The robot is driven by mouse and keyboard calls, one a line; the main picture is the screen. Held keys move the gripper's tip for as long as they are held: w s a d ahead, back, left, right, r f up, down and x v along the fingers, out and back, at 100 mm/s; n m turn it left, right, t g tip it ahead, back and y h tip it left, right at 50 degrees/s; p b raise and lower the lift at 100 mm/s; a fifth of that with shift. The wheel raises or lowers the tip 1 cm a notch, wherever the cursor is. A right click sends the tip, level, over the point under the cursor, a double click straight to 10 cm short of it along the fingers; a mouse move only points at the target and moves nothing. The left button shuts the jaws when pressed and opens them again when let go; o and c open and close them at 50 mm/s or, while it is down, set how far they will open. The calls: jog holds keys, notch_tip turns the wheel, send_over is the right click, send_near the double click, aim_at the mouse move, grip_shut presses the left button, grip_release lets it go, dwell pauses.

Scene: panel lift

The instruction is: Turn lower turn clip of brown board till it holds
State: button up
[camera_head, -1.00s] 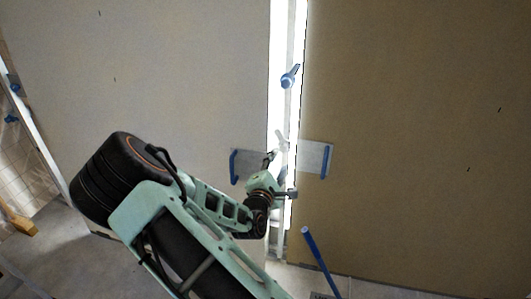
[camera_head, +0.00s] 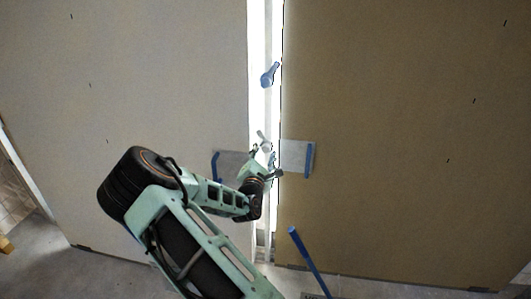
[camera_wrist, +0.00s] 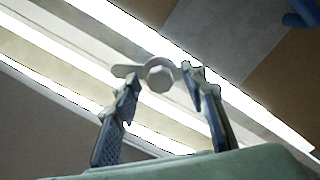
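The brown board (camera_head: 400,130) stands upright on the right, beside a bright vertical gap. The lower turn clip (camera_wrist: 159,75) is a pale grey knob with a lever pointing left in the wrist view; in the head view it shows small (camera_head: 264,143) in the gap. My gripper (camera_wrist: 160,79) is open, its two blue-grey fingers apart with the clip's knob between their tips in the wrist view. I cannot tell whether a finger touches it. In the head view my gripper (camera_head: 264,168) is just below the clip and partly hides it.
A blue upper clip (camera_head: 269,75) sits higher on the gap. A pale board (camera_head: 150,60) stands left. Grey plates with blue handles flank the gap, one on the brown board (camera_head: 296,155). A blue bar (camera_head: 306,258) slants up from below, right of my arm.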

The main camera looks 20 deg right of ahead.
jog(key=shift+w+d, duration=0.15)
jog(key=shift+w, duration=0.1)
grip_shut()
